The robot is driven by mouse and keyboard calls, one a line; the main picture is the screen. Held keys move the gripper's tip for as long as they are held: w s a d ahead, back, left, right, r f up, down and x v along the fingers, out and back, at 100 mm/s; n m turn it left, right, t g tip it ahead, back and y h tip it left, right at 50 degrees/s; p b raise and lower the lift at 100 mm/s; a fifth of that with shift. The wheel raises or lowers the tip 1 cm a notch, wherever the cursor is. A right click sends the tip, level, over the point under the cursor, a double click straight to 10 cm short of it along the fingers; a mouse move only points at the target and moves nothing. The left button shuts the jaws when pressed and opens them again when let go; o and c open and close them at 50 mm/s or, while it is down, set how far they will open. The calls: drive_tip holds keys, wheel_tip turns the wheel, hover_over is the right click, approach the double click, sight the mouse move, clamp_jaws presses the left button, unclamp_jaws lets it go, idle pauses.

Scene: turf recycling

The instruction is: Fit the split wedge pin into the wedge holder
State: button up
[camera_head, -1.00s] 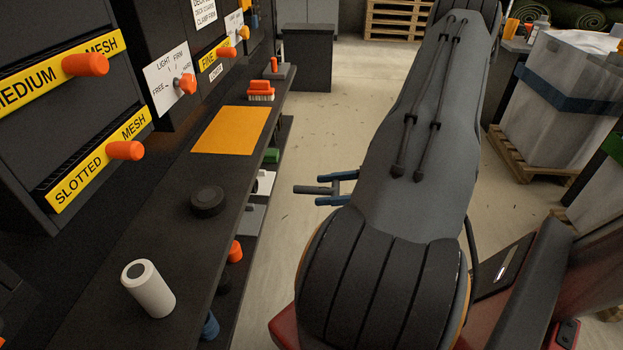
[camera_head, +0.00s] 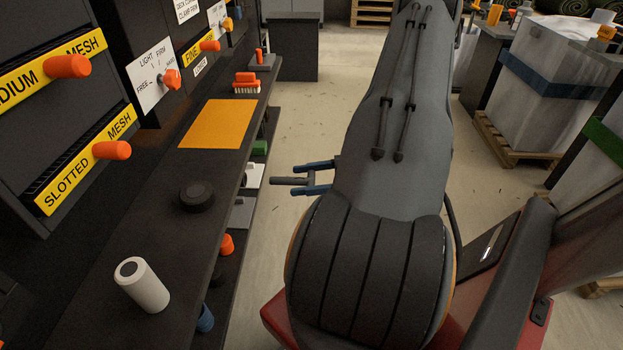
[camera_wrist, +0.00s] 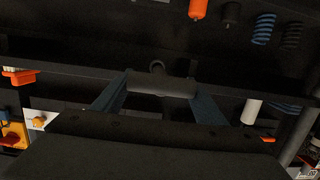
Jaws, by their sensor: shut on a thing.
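My gripper (camera_head: 308,180) has two blue fingers and is shut on a dark grey piece, which I take to be the split wedge pin (camera_head: 287,181). In the head view its stem points left out of the fingers, towards the bench and apart from it. In the wrist view the pin (camera_wrist: 160,87) shows as a thick bar across the fingers, with a round end just beyond it. Its split is too dark to see. I cannot pick out the wedge holder for sure in either view.
The long dark bench (camera_head: 170,235) carries a white cylinder (camera_head: 142,285), a black disc (camera_head: 197,195), an orange sheet (camera_head: 217,123) and an orange brush (camera_head: 246,82). Orange-knobbed drawers (camera_head: 75,165) stand behind it. Lower shelf items lie below. Open floor (camera_head: 300,110) is beyond my gripper.

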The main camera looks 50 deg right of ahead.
sight(289, 178)
drive_tip(key=shift+r+p+x, duration=0.15)
drive_tip(key=shift+r+x, duration=0.05)
drive_tip(key=shift+x, duration=0.75)
drive_tip(key=shift+r+p+x, duration=0.15)
drive_tip(key=shift+x, duration=0.85)
drive_tip(key=shift+r+p+x, duration=0.15)
drive_tip(key=shift+r+x, duration=0.05)
drive_tip(key=shift+x, duration=0.75)
drive_tip(key=shift+w+a, duration=0.1)
drive_tip(key=shift+w, duration=0.05)
drive_tip(key=shift+p, duration=0.9)
drive_tip(key=r+x, duration=0.1)
drive_tip(key=x, duration=0.7)
drive_tip(key=shift+r, duration=0.25)
idle(2.3)
drive_tip(key=o, duration=1.4)
drive_tip(key=shift+w, duration=0.1)
